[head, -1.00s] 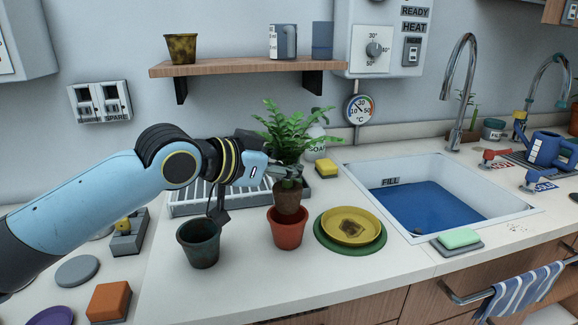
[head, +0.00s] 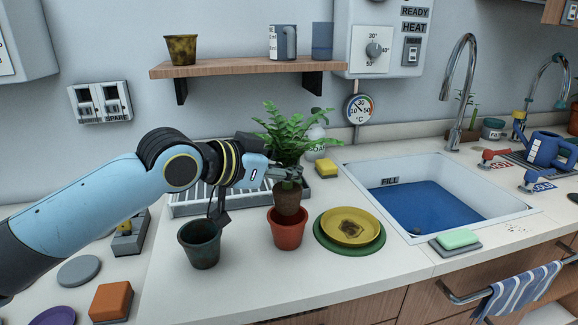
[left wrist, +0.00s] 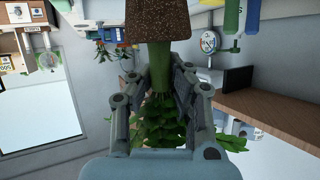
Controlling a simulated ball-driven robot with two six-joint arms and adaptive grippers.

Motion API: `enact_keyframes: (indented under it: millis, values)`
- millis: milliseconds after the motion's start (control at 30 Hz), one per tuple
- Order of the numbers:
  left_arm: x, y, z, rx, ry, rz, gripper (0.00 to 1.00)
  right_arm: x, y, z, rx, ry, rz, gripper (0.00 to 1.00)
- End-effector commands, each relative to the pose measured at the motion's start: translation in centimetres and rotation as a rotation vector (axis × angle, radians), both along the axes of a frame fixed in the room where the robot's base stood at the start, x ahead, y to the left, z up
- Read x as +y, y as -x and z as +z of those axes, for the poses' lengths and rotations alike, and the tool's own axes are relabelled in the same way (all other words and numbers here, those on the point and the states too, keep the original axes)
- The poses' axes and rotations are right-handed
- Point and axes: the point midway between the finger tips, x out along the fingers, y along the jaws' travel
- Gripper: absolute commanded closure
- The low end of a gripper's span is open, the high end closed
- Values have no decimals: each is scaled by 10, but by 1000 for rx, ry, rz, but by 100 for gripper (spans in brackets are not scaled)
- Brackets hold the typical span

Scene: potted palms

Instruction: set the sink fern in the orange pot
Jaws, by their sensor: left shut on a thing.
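The fern (head: 288,130) has green fronds, a thick stem and a brown root ball (head: 287,199). My left gripper (head: 285,174) is shut on its stem, below the fronds. The left wrist view also shows the stem (left wrist: 158,70) between the fingers, with the root ball (left wrist: 158,20) and part of the fronds (left wrist: 165,130). The orange pot (head: 288,235) stands on the counter directly under the upright root ball. The root ball's lower end overlaps the pot's rim in the head view; I cannot tell how deep it is. My right gripper is not in view.
A dark green pot (head: 200,248) stands left of the orange pot. A yellow dish on a green plate (head: 322,245) lies close on its right. Behind are a drying rack (head: 185,207), a soap bottle (head: 316,135) and a yellow sponge (head: 326,168). The sink (head: 520,208) is further right.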

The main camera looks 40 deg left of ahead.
Motion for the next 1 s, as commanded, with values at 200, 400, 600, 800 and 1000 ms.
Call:
enact_keyframes:
  millis: [200, 400, 600, 800, 1000]
  values:
    - [0, 0, 0, 0, 0, 0, 100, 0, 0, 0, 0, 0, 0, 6]
    - [0, 0, -3, 0, 1, 0, 100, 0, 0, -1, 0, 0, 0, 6]
    - [0, 0, -11, 0, 1, 0, 100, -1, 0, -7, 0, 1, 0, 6]
    - [0, 0, -19, 0, 1, 0, 100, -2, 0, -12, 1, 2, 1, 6]
    - [0, 0, -26, -1, 1, 0, 100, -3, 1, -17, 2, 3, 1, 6]
